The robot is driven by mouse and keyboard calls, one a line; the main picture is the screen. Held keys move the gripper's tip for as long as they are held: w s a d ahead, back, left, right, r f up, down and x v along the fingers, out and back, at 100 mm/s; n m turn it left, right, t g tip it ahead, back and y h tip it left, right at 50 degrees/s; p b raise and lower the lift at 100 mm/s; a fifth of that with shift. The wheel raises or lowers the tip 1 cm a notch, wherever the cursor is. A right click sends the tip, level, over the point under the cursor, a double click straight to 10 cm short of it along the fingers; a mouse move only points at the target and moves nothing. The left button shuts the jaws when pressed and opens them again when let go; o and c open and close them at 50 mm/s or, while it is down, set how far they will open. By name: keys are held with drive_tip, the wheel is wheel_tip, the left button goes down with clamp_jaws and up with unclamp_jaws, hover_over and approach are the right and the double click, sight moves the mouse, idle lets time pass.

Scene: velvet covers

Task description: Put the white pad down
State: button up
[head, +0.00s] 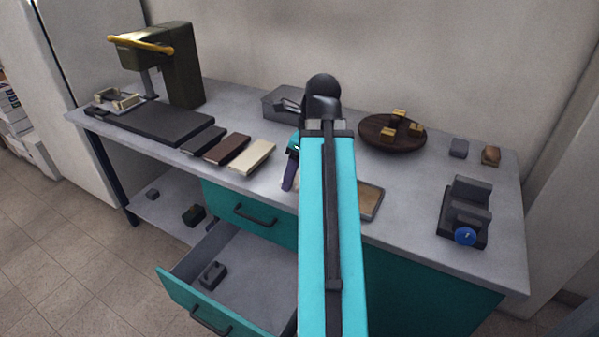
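A cream-white flat block (251,156), the only pale pad I can make out, lies on the grey bench top at the right end of a short row, beside a brown block (227,149). My gripper (290,178) is just right of the cream block, mostly hidden behind my teal arm; only a dark finger-like part shows. There is a visible gap between that part and the cream block. A small pale patch shows beside the finger, but I cannot tell what it is. Whether the gripper is open, or holds anything, is hidden.
A tan-topped tray (371,199) is partly hidden behind my arm. A dark grey block (203,140) and a green press (170,65) stand left. A round wooden board (379,144) and a grey fixture with blue knob (466,236) are right. The drawer (240,270) below is open.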

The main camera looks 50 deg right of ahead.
drive_tip(key=w+a+r+n+g+y+p, duration=0.1)
drive_tip(key=w+a+r+n+p, duration=0.3)
drive_tip(key=w+a+n+p, duration=0.3)
drive_tip(key=w+a+r+n+g+y+p, duration=0.1)
drive_tip(key=w+a+r+n+p, duration=0.4)
drive_tip(key=w+a, duration=0.35)
drive_tip(key=w+a+r+n+g+p, duration=0.1)
drive_tip(key=w+a+n+p, duration=0.3)
drive_tip(key=a, duration=0.5)
drive_tip(key=w+a+r+n+g+p, duration=0.1)
drive_tip(key=w+a+n+p, duration=0.3)
drive_tip(key=a, duration=0.6)
drive_tip(key=r+n+p, duration=0.1)
drive_tip(key=n+p, duration=0.1)
drive_tip(key=shift+w+r+g+h+p, duration=0.25)
drive_tip(key=shift+r+g+h+p, duration=0.05)
drive_tip(key=shift+r+g+p, duration=0.1)
